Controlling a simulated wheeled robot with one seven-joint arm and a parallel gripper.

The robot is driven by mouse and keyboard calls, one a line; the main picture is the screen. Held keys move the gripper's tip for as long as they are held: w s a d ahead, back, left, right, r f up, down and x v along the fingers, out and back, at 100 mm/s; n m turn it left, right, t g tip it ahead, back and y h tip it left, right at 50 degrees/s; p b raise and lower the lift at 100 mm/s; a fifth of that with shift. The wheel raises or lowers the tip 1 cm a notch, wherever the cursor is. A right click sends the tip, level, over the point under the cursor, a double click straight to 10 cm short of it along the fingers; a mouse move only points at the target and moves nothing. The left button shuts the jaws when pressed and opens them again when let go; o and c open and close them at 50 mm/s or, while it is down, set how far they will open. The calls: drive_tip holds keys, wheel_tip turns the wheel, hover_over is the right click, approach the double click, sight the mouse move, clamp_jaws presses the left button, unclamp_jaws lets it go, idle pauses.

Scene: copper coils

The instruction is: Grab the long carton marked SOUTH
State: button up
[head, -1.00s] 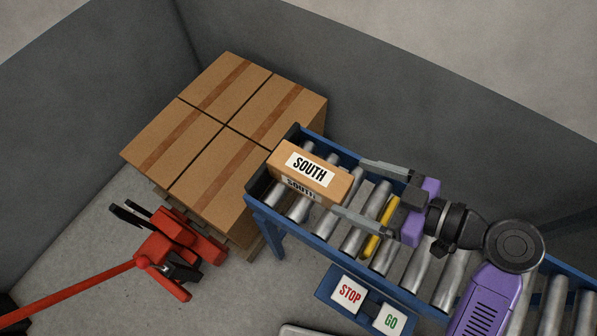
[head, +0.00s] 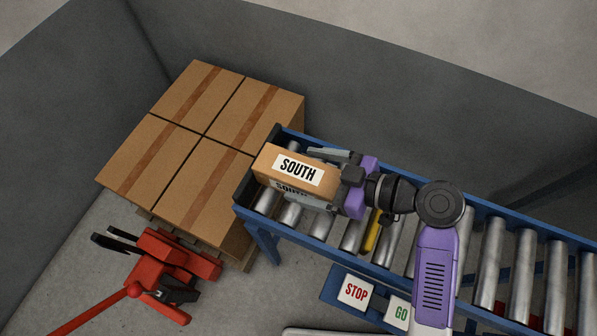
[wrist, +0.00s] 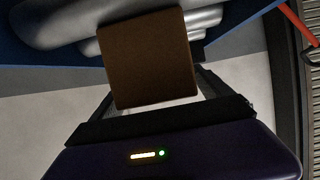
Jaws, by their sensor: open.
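The long tan carton marked SOUTH (head: 296,170) lies on the rollers near the far left end of the blue conveyor. Its label faces up, with a second label on its near side. My gripper (head: 302,177) is open, with one finger along each long side of the carton. In the wrist view the carton's brown end (wrist: 148,60) stands between the fingers, close to the gripper. I cannot tell whether either finger touches it.
The conveyor frame (head: 322,240) has raised blue side rails and an end stop. A yellow bar (head: 371,232) lies between rollers. Stacked cartons (head: 205,150) stand on a pallet at left, near a red pallet jack (head: 165,265).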

drive_tip(key=shift+w+a+f, duration=0.15)
drive_tip(key=shift+a+f, duration=0.05)
drive_tip(key=shift+a, duration=0.25)
drive_tip(key=c, duration=1.8)
drive_tip(key=shift+c, duration=0.4)
drive_tip(key=shift+r, duration=0.15)
